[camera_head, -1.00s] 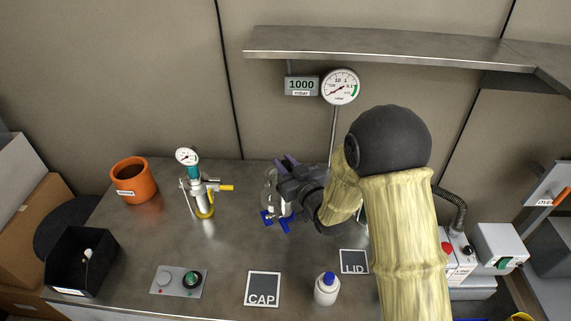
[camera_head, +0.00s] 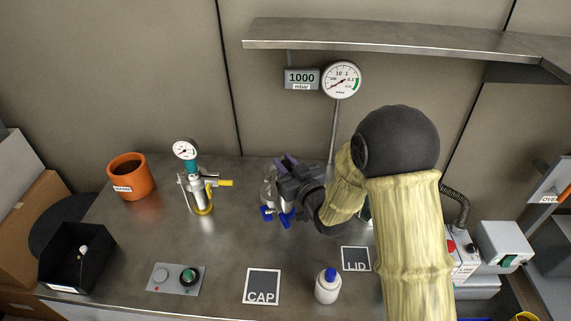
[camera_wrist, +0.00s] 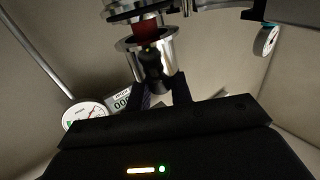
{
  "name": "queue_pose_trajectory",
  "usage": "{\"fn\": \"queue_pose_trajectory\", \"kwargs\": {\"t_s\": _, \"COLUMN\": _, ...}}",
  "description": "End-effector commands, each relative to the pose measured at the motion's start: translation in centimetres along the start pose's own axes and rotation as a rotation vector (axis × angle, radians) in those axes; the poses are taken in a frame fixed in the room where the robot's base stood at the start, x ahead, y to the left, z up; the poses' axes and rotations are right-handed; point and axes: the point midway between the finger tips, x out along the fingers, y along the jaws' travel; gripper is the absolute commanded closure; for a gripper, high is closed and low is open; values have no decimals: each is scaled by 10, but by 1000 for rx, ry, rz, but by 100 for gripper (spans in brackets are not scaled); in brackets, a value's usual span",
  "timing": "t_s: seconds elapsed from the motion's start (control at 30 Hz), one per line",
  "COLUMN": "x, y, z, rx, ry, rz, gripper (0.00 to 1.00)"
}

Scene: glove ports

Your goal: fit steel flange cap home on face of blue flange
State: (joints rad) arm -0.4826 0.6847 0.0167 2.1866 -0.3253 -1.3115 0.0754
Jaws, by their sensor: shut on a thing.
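My gripper (camera_head: 289,164) is at the back middle of the bench, its purple-tipped fingers beside a shiny steel fitting (camera_head: 268,188) with blue parts (camera_head: 275,214) below. In the wrist view, my gripper (camera_wrist: 160,90) is shut on a dark stem below a shiny steel cup-shaped piece (camera_wrist: 168,62), which I take for the steel flange cap. A red part (camera_wrist: 146,30) shows between this piece and a steel disc-like fitting (camera_wrist: 135,10) at the top edge. Whether the cap touches a flange face, I cannot tell. No blue flange face shows clearly; my arm and gripper hide much of the fitting.
A steel pump-like device (camera_head: 200,192) with a gauge and an orange pot (camera_head: 130,176) stand left. The CAP mat (camera_head: 262,286) and LID mat (camera_head: 355,259) lie in front, with a white bottle (camera_head: 327,287) between. A shelf (camera_head: 390,36) overhangs the back.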

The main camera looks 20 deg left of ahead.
Motion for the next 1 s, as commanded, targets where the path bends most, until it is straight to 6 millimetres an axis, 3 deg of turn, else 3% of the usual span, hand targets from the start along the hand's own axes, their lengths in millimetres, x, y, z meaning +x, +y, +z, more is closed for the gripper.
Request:
{"fn": "queue_pose_trajectory", "kwargs": {"t_s": 0.43, "x": 0, "y": 0, "z": 14, "rx": 0, "ry": 2, "rz": 0, "gripper": 100}}
{"fn": "queue_pose_trajectory", "kwargs": {"t_s": 1.0, "x": 0, "y": 0, "z": 15, "rx": 0, "ry": 2, "rz": 0, "gripper": 100}}
